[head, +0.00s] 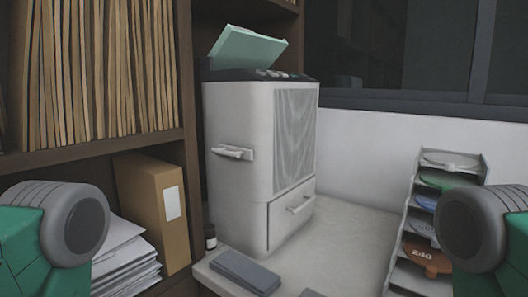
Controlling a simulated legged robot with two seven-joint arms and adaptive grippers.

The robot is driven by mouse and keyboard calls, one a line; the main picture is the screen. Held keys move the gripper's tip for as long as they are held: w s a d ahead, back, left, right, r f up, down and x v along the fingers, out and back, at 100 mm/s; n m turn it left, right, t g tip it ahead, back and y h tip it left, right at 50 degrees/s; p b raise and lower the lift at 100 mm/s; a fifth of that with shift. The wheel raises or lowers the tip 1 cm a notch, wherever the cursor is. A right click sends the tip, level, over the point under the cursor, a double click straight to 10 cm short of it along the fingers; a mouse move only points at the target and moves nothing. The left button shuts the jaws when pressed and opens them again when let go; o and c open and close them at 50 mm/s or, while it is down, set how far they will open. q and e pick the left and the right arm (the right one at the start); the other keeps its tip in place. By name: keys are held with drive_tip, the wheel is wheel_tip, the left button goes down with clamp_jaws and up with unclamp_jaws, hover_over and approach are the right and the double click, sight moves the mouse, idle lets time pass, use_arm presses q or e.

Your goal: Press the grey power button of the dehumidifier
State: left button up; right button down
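The dehumidifier (240,150) is a tall pale cabinet standing on a light ledge in the middle of the head view. A pale green flap (247,48) stands tilted up on its top. A dark control panel (250,75) runs along the top with several small light buttons (272,73). Which of them is the grey power button is too small to tell. The side has a handle (232,152), and the front has a grille and a drawer (293,210). Only green and grey links of my two arms show at the lower left and right; neither gripper is in view.
Shelves with files (100,70), a tan binder (155,208) and papers (122,262) stand at left. A small brown bottle (210,237) and a grey flat block (244,271) are by the cabinet's base. A rack of discs (408,215) stands at right. A dark window is behind.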

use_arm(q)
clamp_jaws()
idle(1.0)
